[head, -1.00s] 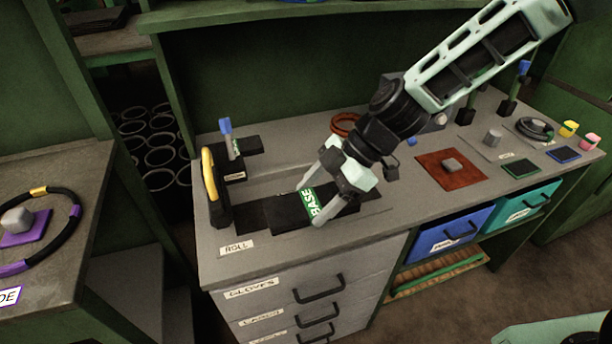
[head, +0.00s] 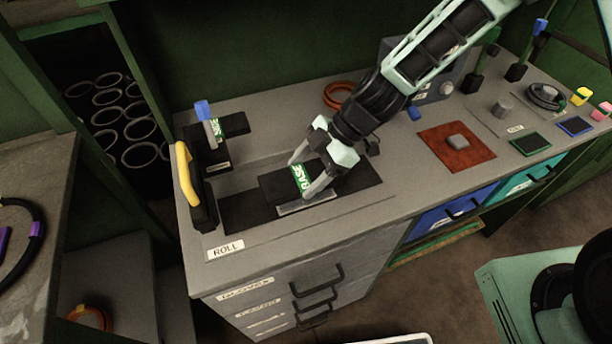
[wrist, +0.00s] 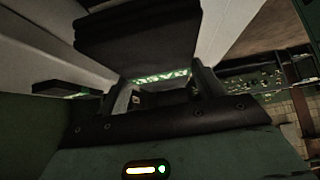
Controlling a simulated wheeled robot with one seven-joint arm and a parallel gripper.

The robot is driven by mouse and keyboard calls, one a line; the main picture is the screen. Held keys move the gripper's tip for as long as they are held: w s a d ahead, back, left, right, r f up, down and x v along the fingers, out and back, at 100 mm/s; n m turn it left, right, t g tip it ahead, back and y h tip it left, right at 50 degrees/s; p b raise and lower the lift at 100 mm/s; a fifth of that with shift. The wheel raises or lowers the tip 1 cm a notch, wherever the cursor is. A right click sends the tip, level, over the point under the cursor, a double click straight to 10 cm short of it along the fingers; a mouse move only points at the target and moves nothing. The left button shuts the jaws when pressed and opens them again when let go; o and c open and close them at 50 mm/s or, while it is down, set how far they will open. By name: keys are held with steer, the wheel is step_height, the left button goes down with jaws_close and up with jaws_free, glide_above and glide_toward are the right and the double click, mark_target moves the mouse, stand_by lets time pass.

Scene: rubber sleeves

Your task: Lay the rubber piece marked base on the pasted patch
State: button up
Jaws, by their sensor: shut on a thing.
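The rubber piece marked base (head: 276,187) is a flat black slab with a green BASE label. My gripper (head: 306,180) is shut on it at the label, one finger on the far side and one on the near side. The piece is over a long black mat (head: 237,214) on the bench; I cannot tell whether it touches. A grey strip (head: 306,207) shows on the mat along the piece's near edge, perhaps part of the pasted patch; the rest is hidden. In the wrist view the black piece (wrist: 140,40) sits beyond my fingers (wrist: 165,98).
A yellow-handled black tool (head: 189,185) stands at the mat's left end. A blue-topped holder (head: 206,115) is behind it. A red-brown mat with a grey block (head: 457,142) lies to the right. The ROLL label (head: 225,249) is near the front edge.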

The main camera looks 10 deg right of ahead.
steer(key=shift+f, duration=1.3)
steer(key=shift+f, duration=0.2)
steer(key=o, duration=1.2)
steer(key=shift+c, duration=0.2)
steer(key=shift+r, duration=0.15)
